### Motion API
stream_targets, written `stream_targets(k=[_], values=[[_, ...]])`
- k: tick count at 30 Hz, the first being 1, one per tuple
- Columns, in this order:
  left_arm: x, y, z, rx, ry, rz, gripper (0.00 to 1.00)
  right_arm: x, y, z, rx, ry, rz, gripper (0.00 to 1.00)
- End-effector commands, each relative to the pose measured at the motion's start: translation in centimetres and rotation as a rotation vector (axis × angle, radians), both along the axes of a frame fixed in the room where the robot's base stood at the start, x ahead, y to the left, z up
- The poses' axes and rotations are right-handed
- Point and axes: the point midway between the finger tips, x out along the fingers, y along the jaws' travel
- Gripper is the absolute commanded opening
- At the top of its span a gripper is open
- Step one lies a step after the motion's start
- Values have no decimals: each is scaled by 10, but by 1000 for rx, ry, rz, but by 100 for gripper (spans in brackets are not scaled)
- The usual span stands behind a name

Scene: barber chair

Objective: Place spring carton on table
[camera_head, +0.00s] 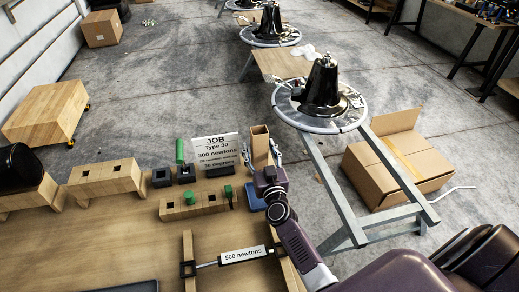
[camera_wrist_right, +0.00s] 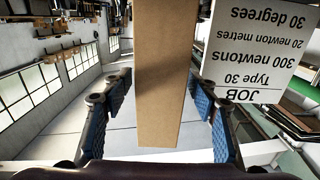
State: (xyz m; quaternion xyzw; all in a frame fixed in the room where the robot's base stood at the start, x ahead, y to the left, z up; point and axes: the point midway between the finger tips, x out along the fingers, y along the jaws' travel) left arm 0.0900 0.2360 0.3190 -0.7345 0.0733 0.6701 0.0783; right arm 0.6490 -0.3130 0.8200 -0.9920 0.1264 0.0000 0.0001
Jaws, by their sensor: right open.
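The tall brown spring carton (camera_head: 260,138) stands upright near the right end of the wooden table (camera_head: 120,240). In the right wrist view the carton (camera_wrist_right: 163,75) runs up the middle between the fingers. My right gripper (camera_head: 261,155) is open around the carton, one finger on each side. In the right wrist view, gaps show between the carton and both fingers of the gripper (camera_wrist_right: 163,98). The carton's lower part is partly hidden by the gripper in the head view. My left gripper is not in view.
A JOB sign (camera_head: 216,150) stands just left of the carton. Wooden blocks with green and dark parts (camera_head: 190,203) are in front. A spring-tester label (camera_head: 243,255) reads 500 newtons. A round stand with a black bell-shaped part (camera_head: 322,88) is beyond, at the right.

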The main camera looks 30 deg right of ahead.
Motion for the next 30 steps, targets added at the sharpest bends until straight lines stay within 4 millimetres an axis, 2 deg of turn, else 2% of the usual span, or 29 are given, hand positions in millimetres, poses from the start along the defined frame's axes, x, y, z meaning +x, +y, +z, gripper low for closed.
stream_targets(k=[4,8,15,21,25,30], values=[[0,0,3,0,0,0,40,-2,1,3,-1,1,0,54],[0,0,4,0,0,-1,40,-19,5,2,1,3,0,54],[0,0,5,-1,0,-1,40,-67,17,1,-1,3,0,54],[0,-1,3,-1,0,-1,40,-99,26,1,1,2,0,54],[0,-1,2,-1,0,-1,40,-111,29,2,-1,1,0,54],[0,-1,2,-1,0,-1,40,-116,30,3,0,0,0,54]])
